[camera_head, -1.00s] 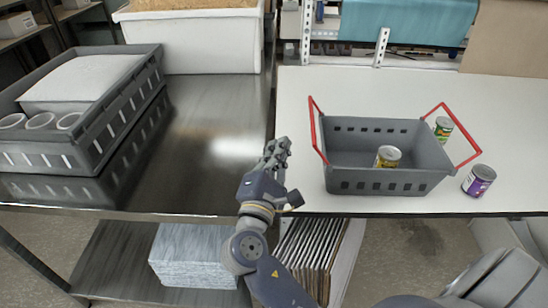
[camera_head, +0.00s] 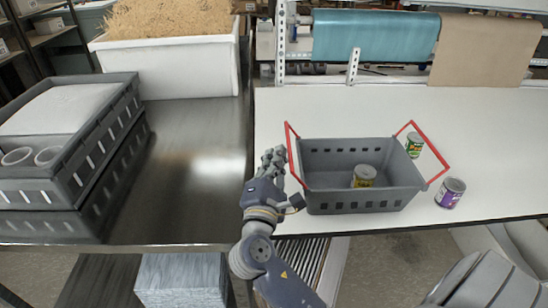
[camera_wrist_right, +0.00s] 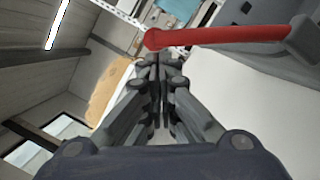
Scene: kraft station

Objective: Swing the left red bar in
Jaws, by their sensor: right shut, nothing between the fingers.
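The left red bar (camera_head: 288,148) is swung outward, leaning out over the left end of the grey basket (camera_head: 360,199). In the right wrist view the red bar (camera_wrist_right: 230,36) crosses above and just beyond my fingertips. My right gripper (camera_head: 272,158) is shut and empty, just left of the bar on its outer side. It also shows in the wrist view (camera_wrist_right: 158,62) with its fingers together. I cannot tell whether it touches the bar. The right red bar (camera_head: 431,146) leans outward at the basket's other end. My left gripper is not in view.
A yellow-labelled can (camera_head: 364,177) stands in the basket. A green can (camera_head: 414,145) and a purple can (camera_head: 450,193) stand right of it on the white table (camera_head: 490,130). Dark crates (camera_head: 75,195) stand on the metal table at left; the metal between is clear.

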